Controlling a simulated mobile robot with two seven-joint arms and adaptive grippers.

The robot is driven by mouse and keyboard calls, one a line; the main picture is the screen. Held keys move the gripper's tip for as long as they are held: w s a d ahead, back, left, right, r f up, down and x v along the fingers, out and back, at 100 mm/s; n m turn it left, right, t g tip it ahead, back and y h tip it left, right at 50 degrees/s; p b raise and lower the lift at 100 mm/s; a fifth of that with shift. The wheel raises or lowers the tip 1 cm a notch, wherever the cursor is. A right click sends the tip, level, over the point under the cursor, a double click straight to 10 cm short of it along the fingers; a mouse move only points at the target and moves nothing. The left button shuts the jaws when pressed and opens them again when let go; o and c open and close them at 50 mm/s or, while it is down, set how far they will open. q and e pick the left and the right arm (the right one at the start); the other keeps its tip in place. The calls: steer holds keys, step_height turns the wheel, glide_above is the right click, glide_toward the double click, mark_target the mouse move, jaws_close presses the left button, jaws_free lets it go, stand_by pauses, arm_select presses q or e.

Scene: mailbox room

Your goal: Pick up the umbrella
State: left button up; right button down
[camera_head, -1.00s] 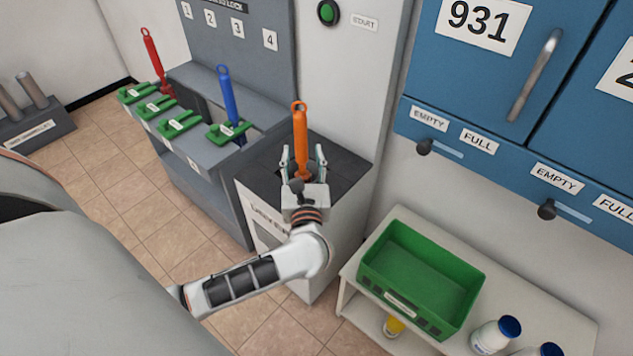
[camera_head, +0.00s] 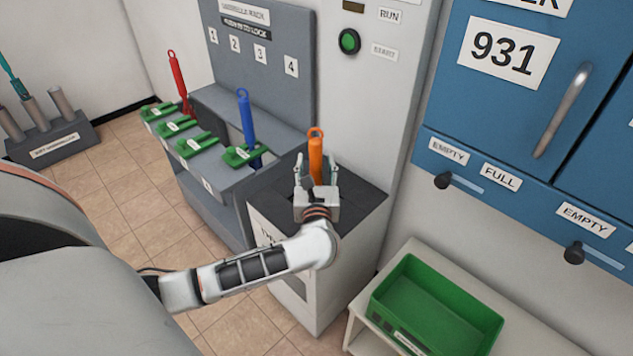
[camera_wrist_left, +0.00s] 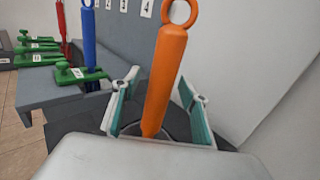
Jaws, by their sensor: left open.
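An orange umbrella (camera_head: 316,155) stands upright in the dark top of a grey cabinet, its ring end up. In the left wrist view the orange umbrella (camera_wrist_left: 165,80) stands between the two teal-padded fingers, with gaps on both sides. My left gripper (camera_head: 316,172) is open around its lower visible part; it also shows in the left wrist view (camera_wrist_left: 160,108). The umbrella's lower end is hidden. A blue umbrella (camera_head: 246,115) and a red umbrella (camera_head: 178,80) stand in the numbered rack. A teal umbrella (camera_head: 10,75) stands at the far left. My right gripper is not in view.
The grey rack (camera_head: 222,172) with several green clamps stands left of the cabinet (camera_head: 275,212). A green bin (camera_head: 437,308) sits on a white shelf (camera_head: 362,334) at lower right. Blue lockers (camera_head: 510,110) and a wall panel with a green button (camera_head: 349,41) are behind.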

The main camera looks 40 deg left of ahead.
mark_target(316, 147)
arm_select(q)
jaws_close()
steer(key=shift+r, duration=0.15)
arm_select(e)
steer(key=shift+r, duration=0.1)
